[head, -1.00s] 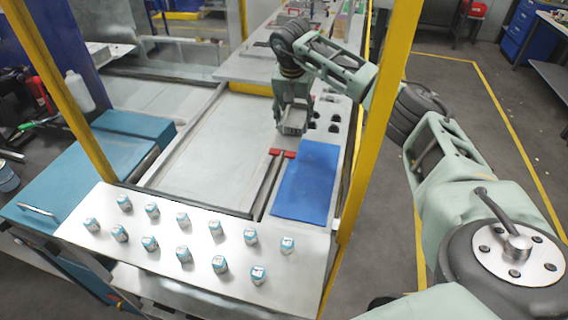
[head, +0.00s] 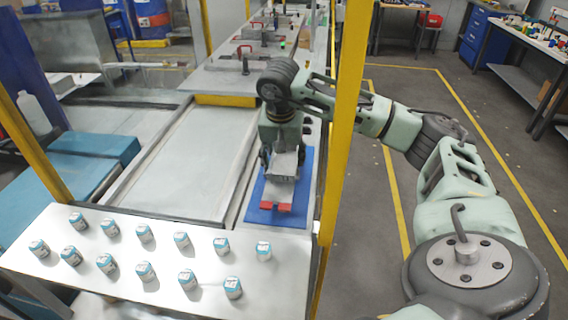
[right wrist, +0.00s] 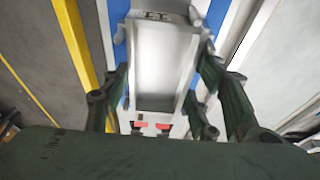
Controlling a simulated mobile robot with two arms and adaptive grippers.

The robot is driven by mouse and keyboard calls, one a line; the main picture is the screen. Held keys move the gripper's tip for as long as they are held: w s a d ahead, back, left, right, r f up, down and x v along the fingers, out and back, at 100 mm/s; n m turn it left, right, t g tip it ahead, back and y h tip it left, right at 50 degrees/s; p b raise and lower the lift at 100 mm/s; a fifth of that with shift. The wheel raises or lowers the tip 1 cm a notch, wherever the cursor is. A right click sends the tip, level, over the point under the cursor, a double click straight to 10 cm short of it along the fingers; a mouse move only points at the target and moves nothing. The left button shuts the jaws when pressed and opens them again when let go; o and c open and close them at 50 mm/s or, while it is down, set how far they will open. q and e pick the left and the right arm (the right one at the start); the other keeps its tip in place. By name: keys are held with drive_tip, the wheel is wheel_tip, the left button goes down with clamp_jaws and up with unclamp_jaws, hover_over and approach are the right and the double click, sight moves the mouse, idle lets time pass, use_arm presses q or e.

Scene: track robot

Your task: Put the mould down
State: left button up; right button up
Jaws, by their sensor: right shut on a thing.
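The mould (head: 284,168) is a grey metal block with a flat face; it also shows between the fingers in the right wrist view (right wrist: 163,60). Two red tabs (head: 268,207) show at its near end, and again at the bottom of the right wrist view (right wrist: 150,127). My right gripper (head: 283,156) is shut on the mould, one finger on each side. The mould is over the blue mat (head: 300,210). I cannot tell whether it touches the mat. My left gripper is not in view.
Several small white and blue jars (head: 145,235) stand on the pale front panel (head: 50,285). A yellow post (head: 345,110) rises just right of the mat. Left of the mat is a bare recessed grey bed (head: 175,160). More red-handled metal pieces (head: 245,58) sit further back.

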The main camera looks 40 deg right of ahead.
drive_tip(key=b+x, duration=0.1)
drive_tip(key=x, duration=0.1)
drive_tip(key=b+x, duration=0.2)
drive_tip(key=shift+s+a+f, duration=0.1)
drive_tip(key=shift+s+a, duration=0.1)
drive_tip(key=shift+a, duration=0.2)
drive_tip(key=o, duration=1.7)
drive_tip(key=v, duration=1.2)
drive_tip(key=shift+s, duration=0.2)
